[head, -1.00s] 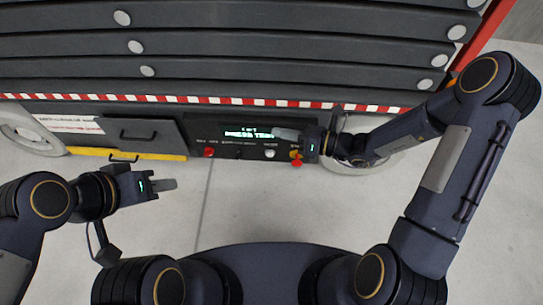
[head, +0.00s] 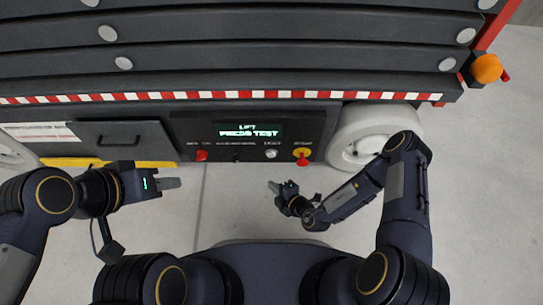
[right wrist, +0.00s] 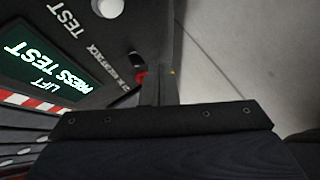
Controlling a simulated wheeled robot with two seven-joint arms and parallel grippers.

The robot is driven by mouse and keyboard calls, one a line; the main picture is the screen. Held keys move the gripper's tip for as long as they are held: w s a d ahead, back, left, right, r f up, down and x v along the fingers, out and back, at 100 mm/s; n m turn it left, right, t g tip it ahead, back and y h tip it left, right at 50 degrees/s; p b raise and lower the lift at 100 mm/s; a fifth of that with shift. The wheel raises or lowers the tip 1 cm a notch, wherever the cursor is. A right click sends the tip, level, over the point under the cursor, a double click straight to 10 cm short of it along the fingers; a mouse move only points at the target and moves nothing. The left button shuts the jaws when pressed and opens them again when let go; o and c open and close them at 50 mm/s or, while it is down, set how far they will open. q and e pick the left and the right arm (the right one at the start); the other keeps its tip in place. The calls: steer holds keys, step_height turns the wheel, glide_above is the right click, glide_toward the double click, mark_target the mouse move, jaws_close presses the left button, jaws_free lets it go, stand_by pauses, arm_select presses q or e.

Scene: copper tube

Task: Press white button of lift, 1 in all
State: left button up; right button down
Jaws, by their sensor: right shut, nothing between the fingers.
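The white button (head: 271,154) sits on the lift's dark control panel, below the lit display (head: 250,131) reading "LIFT PRESS TEST". In the right wrist view the white button (right wrist: 108,8) is at the top edge, beside the word TEST. My right gripper (head: 274,187) is shut and empty, in front of the panel and apart from the white button. Its fingers (right wrist: 158,82) show edge-on in the right wrist view. My left gripper (head: 170,183) is in front of the panel's left side, away from the buttons; its finger gap cannot be made out.
A red button (head: 201,155) is left of the white one. A red-and-yellow stop button (head: 302,155) is to its right. A pale wheel (head: 350,138) stands right of the panel. An orange lamp (head: 487,68) is on the lift's corner. The floor before the panel is clear.

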steer(key=shift+f, duration=0.2)
steer(key=b, duration=0.3)
glide_toward(269, 157)
steer(key=w+a+f, duration=0.1)
steer(key=a+f, duration=0.2)
steer(key=a, duration=0.1)
steer(key=shift+w, duration=0.95)
steer(key=shift+w, duration=0.15)
stand_by(1.1)
steer(key=shift+w, duration=0.25)
steer(key=shift+w, duration=0.55)
stand_by(0.7)
steer(key=shift+s, duration=0.15)
steer(key=shift+s+p, duration=0.65)
steer(key=shift+s, duration=0.15)
